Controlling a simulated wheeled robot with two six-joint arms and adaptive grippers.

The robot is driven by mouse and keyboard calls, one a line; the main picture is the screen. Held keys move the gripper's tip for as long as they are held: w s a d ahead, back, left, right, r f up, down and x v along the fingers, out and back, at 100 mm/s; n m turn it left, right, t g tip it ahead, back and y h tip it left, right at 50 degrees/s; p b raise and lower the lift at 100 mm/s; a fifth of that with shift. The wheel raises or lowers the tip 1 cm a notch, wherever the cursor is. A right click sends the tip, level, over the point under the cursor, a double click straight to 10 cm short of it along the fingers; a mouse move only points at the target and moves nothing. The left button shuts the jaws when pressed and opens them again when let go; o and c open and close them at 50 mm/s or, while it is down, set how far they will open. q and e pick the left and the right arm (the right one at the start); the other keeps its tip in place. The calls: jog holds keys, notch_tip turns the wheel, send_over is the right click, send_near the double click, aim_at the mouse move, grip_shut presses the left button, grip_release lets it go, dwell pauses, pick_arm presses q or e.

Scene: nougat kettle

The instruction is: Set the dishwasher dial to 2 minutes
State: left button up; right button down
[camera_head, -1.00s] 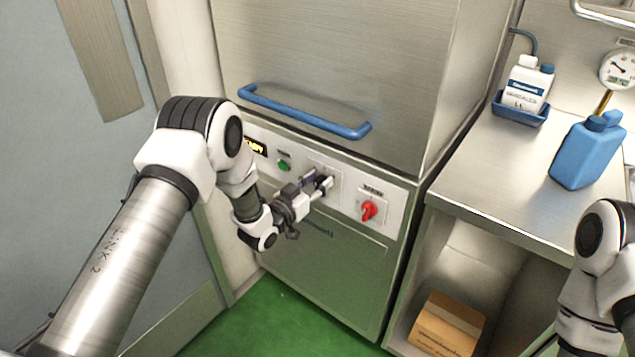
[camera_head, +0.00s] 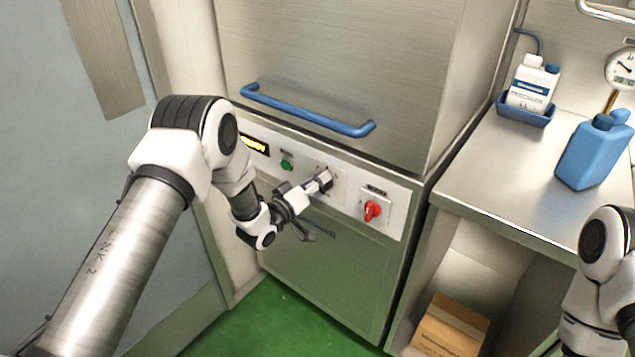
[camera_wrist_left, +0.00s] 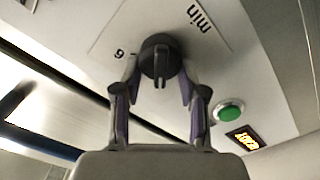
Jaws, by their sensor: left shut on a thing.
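The dishwasher dial is a black round knob with a raised ridge (camera_wrist_left: 160,60) in the left wrist view. It sits on a pale plate (camera_wrist_left: 205,38) marked "min" and "6"; other marks are hidden or out of view. My left gripper (camera_head: 326,180) is at the front panel, its fingers covering most of the dial in the head view. In the wrist view my left gripper (camera_wrist_left: 162,66) is shut on the dial, one finger on each side. My right gripper is out of view; only part of that arm shows at the right edge.
A green button (camera_head: 287,165) and a lit display (camera_head: 254,143) are left of the dial. A red rotary switch (camera_head: 372,211) is close on its right. A blue handle bar (camera_head: 305,112) runs above the panel. A counter (camera_head: 485,190) with bottles stands to the right.

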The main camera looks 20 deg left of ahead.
pick_arm(q)
jog(key=shift+a+n, duration=0.1)
jog(key=shift+n, duration=0.2)
jog(key=o, duration=1.1)
jog(key=v, duration=1.2)
